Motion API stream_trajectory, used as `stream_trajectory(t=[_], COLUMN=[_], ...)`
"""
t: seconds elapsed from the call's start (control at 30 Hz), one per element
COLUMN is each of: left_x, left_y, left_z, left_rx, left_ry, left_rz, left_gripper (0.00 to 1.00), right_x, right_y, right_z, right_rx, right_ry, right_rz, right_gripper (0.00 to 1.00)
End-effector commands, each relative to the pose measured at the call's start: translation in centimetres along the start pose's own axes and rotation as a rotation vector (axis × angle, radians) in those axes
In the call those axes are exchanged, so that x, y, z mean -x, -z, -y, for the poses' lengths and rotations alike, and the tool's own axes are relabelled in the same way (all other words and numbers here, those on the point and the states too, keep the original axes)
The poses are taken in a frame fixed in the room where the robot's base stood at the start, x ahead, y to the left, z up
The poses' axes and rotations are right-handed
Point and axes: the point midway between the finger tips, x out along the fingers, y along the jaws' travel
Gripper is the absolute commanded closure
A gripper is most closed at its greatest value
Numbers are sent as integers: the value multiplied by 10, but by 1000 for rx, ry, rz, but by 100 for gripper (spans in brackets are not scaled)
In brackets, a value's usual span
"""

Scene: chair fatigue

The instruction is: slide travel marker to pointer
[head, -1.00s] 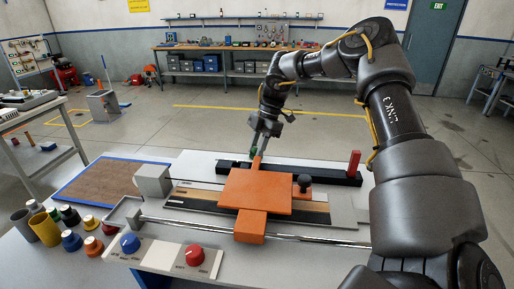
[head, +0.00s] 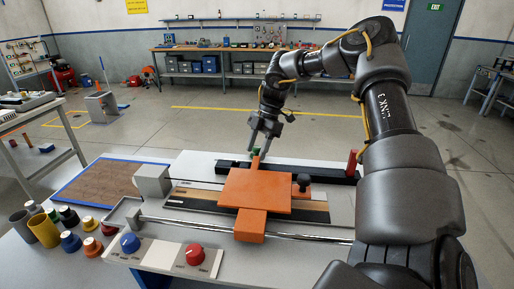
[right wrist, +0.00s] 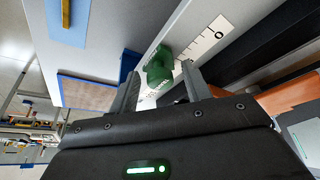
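The travel marker is a small green block (right wrist: 160,65) on a white printed scale strip (right wrist: 205,40) in the right wrist view. It also shows as a small green spot (head: 255,153) behind the orange carriage in the head view. The orange pointer (head: 256,163) sticks out from the back of the orange carriage (head: 255,188), close to the marker. My right gripper (head: 260,151) is over the marker, pointing down. In the right wrist view its fingers (right wrist: 159,75) are spread on either side of the marker, with small gaps visible. My left gripper is out of view.
A black rail (head: 300,172) runs behind the carriage, with a red upright block (head: 353,162) at its right end. Blue (head: 130,243) and red (head: 195,254) knobs sit at the front. A brown mat (head: 112,184) lies left.

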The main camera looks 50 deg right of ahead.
Motion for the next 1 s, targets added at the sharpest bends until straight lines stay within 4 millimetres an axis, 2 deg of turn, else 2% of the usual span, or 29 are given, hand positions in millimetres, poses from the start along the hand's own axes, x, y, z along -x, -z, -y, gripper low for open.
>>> stream_trajectory(t=[0.17,0.27,0.6,0.7,0.83,1.0], left_x=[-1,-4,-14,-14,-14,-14], left_y=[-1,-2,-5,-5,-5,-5], left_z=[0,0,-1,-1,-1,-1], left_rx=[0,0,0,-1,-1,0], left_ry=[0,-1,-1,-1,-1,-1], left_rz=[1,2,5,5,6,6], left_gripper=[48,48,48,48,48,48], right_x=[3,13,79,93,104,108], right_y=[0,0,0,0,0,0], right_z=[0,-1,-1,-1,0,0], right_rx=[0,1,-1,-1,-1,0], right_ry=[-1,-4,-4,-2,0,0], right_rz=[1,2,4,4,1,1], right_gripper=[52,52,52,52,52,52])
